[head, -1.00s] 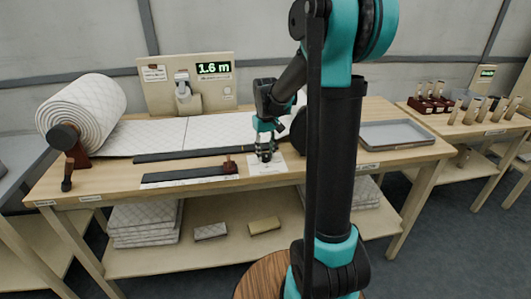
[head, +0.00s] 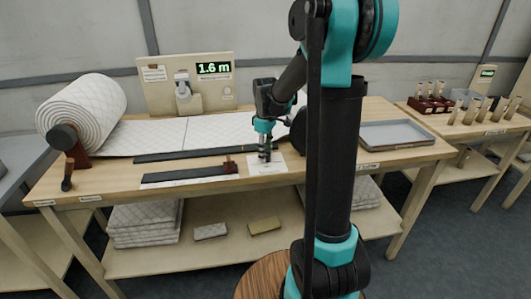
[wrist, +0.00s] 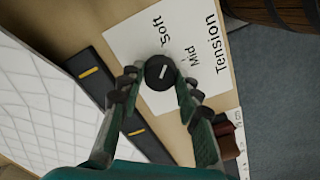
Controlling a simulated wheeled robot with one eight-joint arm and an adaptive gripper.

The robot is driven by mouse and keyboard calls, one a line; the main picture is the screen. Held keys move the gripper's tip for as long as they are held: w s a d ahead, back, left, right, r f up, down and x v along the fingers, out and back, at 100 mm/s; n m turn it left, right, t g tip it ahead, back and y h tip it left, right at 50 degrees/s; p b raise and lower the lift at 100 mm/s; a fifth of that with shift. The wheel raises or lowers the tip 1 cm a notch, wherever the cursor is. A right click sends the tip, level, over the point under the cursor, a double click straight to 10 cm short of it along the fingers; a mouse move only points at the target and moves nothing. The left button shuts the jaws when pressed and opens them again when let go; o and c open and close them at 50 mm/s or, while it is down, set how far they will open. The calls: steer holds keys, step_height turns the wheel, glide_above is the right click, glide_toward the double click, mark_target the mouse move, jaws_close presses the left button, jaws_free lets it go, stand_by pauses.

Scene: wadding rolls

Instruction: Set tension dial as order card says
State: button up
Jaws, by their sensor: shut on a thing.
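The tension dial (wrist: 160,73) is a round black knob with a white pointer line on a white plate (wrist: 125,40) in the wrist view. The plate reads "soft", "Mid" and "Tension". The pointer line slants, one end towards the space between "soft" and "Mid". Any further mark is hidden by the right finger. My gripper (wrist: 160,82) has one finger on each side of the knob and is shut on it. In the head view my gripper (head: 265,153) stands over the white plate (head: 268,168), hiding the dial. I cannot make out an order card with readable writing.
A quilted wadding roll (head: 82,112) lies on the left of the table, its sheet spread rightward. A display (head: 214,69) reads 1.6 m. Dark bars (head: 190,154) lie left of the dial. A grey tray (head: 398,135) sits on the right.

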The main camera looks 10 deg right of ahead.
stand_by(0.4)
steer(key=o, duration=1.2)
steer(key=shift+c, duration=0.2)
step_height(320, 180, up, 12)
